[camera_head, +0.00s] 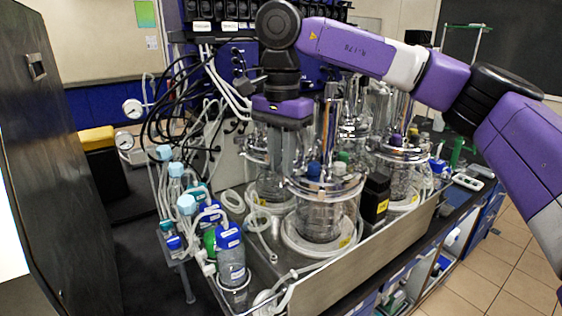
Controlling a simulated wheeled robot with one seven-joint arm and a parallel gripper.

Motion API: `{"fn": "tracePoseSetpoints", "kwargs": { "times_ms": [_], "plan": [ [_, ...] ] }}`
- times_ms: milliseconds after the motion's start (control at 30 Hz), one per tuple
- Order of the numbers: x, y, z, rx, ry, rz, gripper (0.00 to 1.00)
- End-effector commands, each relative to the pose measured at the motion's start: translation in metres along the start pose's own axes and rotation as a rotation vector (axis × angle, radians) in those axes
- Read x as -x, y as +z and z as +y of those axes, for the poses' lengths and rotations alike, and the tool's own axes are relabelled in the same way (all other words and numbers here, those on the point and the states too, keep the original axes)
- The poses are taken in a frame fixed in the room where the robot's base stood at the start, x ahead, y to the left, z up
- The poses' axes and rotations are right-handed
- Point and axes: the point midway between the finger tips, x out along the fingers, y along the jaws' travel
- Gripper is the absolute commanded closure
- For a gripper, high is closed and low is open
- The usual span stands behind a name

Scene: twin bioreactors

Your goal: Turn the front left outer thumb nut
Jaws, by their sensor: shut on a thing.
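My gripper (283,168) points straight down at the left edge of the front glass vessel's steel head plate (340,187). Its grey fingers are closed together at the rim. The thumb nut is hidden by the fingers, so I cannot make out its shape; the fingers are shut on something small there. The front vessel (322,218) stands upright on a round white base, with blue and green caps and steel tubes on its lid.
More glass vessels stand behind and to the right (402,172). A black box with a yellow label (375,197) is right of the front vessel. Blue-capped bottles (231,256) and tubing crowd the left front. Black cables hang behind my gripper. Tiled floor is clear at right.

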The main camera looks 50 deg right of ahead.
Motion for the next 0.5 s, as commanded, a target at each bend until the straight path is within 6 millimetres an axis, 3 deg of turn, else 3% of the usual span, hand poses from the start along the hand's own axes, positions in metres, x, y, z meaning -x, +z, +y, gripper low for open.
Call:
{"fn": "tracePoseSetpoints", "kwargs": {
  "times_ms": [500],
  "plan": [
    [0.0012,-0.0012,0.0031,0.489,-0.002,0.001,1.0]
  ]
}}
